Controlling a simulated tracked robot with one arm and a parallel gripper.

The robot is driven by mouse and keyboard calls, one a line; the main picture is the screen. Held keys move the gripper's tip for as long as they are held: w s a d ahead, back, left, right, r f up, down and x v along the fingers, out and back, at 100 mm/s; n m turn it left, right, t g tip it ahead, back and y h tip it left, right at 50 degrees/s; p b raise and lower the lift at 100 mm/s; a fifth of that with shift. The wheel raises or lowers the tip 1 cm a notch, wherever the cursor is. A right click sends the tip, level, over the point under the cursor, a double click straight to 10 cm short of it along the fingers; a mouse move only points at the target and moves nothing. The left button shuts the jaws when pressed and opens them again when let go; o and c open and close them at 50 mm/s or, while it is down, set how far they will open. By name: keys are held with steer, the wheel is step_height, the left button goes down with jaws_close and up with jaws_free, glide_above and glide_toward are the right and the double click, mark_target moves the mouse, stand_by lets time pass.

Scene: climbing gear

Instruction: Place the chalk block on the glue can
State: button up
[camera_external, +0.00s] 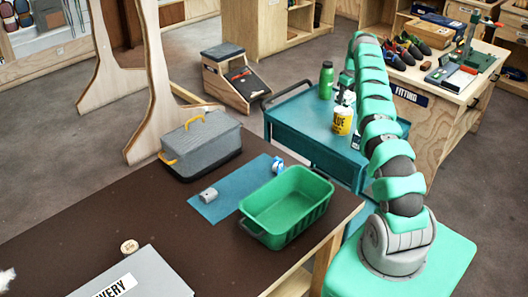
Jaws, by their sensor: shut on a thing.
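The glue can (342,121), yellow with a white band and dark lettering, stands upright on the teal cart (300,122). My gripper (345,97) is at the far end of my green arm, just above the can. It is shut on a small whitish thing, apparently the chalk block (347,99). My arm and fingers hide much of the block. I cannot tell whether the block touches the can's top.
A green bottle (326,82) stands on the cart behind the can. A small dark-and-white item (356,141) is by the can's front right. A green bin (287,206), a grey case (201,146) and a blue mat (233,188) occupy the brown table. The cart's left side is clear.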

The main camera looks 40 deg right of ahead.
mark_target(345, 103)
steer(key=shift+f+p, duration=0.55)
steer(key=shift+f, duration=1.25)
steer(key=shift+f, duration=0.1)
steer(key=o, duration=1)
steer(key=shift+c, duration=0.2)
steer(key=r, duration=0.3)
steer(key=r+b, duration=0.1)
steer(key=r, duration=0.3)
steer(key=s+r, duration=0.1)
steer(key=r, duration=0.3)
steer(key=shift+d, duration=0.1)
steer(key=shift+s+r, duration=0.15)
steer(key=shift+r, duration=0.4)
